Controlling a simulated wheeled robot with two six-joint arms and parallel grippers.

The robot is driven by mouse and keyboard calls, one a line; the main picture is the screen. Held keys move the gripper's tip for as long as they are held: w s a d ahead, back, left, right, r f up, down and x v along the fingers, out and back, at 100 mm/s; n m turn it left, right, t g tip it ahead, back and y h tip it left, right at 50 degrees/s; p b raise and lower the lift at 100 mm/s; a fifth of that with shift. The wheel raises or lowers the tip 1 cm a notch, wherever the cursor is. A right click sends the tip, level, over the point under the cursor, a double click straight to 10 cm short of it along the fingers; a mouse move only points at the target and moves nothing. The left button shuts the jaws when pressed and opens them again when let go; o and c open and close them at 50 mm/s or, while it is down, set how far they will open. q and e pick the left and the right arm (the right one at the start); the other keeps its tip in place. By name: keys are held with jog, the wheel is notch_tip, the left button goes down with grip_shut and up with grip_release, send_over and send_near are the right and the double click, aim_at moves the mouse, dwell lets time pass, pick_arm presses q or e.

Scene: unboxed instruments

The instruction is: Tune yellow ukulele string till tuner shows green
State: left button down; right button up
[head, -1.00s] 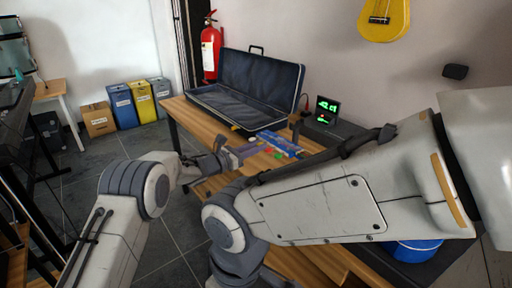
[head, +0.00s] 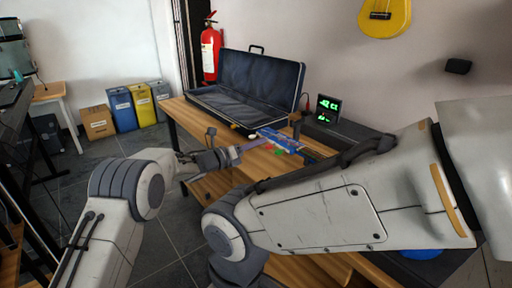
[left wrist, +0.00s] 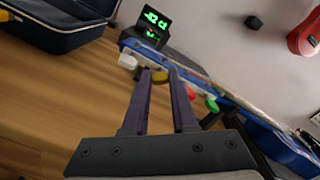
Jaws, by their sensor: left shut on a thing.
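A blue instrument (head: 280,141) lies on the wooden table, its headstock toward my left gripper (head: 241,149). The left wrist view shows its blue edge (left wrist: 255,122) and coloured pegs: white (left wrist: 128,61), yellow (left wrist: 160,76), red (left wrist: 191,92) and green (left wrist: 211,104). My left gripper's two purple fingers (left wrist: 160,84) are shut on the yellow peg, which shows between their tips. The tuner screen (head: 327,110) glows with green marks; it also shows in the left wrist view (left wrist: 152,25), too small to read. My right gripper is out of view.
An open dark case (head: 245,92) lies at the back of the wooden table (head: 180,112). A yellow ukulele (head: 385,18) hangs on the wall. A red extinguisher (head: 210,45) stands behind. My right arm crosses the front and hides part of the table.

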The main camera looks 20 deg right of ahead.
pick_arm(q)
jog(key=shift+w+n+p, duration=0.1)
jog(key=shift+n+p, duration=2.8)
jog(key=shift+n, duration=7.5)
jog(key=c, duration=1)
grip_release()
jog(key=shift+a, duration=0.1)
jog(key=v, duration=1)
jog(key=shift+a, duration=0.2)
